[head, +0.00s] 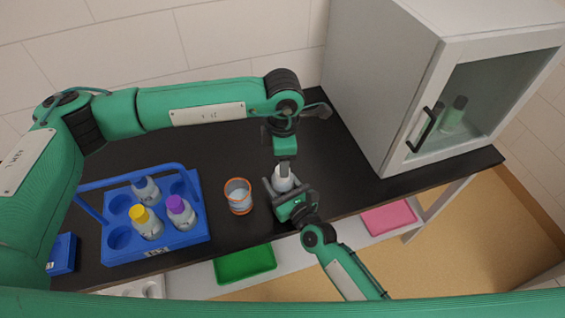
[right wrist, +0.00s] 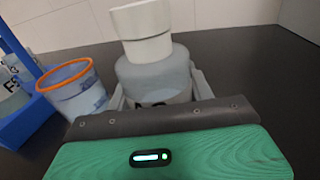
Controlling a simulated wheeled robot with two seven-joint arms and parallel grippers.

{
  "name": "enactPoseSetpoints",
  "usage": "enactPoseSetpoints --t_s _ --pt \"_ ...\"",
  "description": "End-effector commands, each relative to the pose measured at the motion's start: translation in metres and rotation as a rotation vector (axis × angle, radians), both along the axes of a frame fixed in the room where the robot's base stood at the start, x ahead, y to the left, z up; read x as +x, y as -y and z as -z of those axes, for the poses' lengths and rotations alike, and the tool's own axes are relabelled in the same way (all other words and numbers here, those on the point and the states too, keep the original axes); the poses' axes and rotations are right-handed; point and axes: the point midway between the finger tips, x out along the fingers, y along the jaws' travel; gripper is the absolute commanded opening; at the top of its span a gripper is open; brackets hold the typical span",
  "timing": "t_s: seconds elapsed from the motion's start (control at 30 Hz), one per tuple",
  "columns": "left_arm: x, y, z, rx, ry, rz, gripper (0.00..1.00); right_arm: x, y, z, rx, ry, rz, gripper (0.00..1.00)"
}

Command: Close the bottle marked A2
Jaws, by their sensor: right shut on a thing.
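A pale bottle (head: 284,180) with a white top stands near the front edge of the black bench. My right gripper (head: 284,189) is shut around its body. In the right wrist view the bottle (right wrist: 155,77) is close, and its label is mostly hidden behind the gripper, so I cannot read the mark. Its white top (right wrist: 142,20) sits over a white neck and looks slightly tilted; I cannot tell how firmly it is seated. My left gripper (head: 285,163) points down just above the bottle. Its fingertips overlap the top in the head view, so I cannot tell whether they grip it.
An orange-rimmed beaker (head: 238,197) stands left of the bottle. Further left, a blue rack (head: 183,239) with a raised handle holds bottles, including yellow-capped (head: 145,222) and purple-capped (head: 180,212) ones. A closed glass-door cabinet (head: 410,85) stands at right. The bench between bottle and cabinet is clear.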

Motion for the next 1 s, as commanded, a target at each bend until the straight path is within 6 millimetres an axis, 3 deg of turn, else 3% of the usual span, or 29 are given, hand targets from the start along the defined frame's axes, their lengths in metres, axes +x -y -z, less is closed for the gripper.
enactPoseSetpoints --t_s 0.47,0.8,1.0 --pt "-0.001 0.000 -0.009 0.000 -0.001 -0.046 0.53 0.000 0.000 0.001 -0.001 -0.001 0.000 0.00" --pt "-0.001 0.002 -0.032 -0.001 -0.001 -0.441 0.53 0.000 0.000 0.001 -0.001 -0.001 0.000 0.00" --pt "-0.001 0.001 -0.040 -0.002 -0.002 -0.589 0.53 0.000 0.000 0.001 -0.001 -0.001 0.000 0.00"
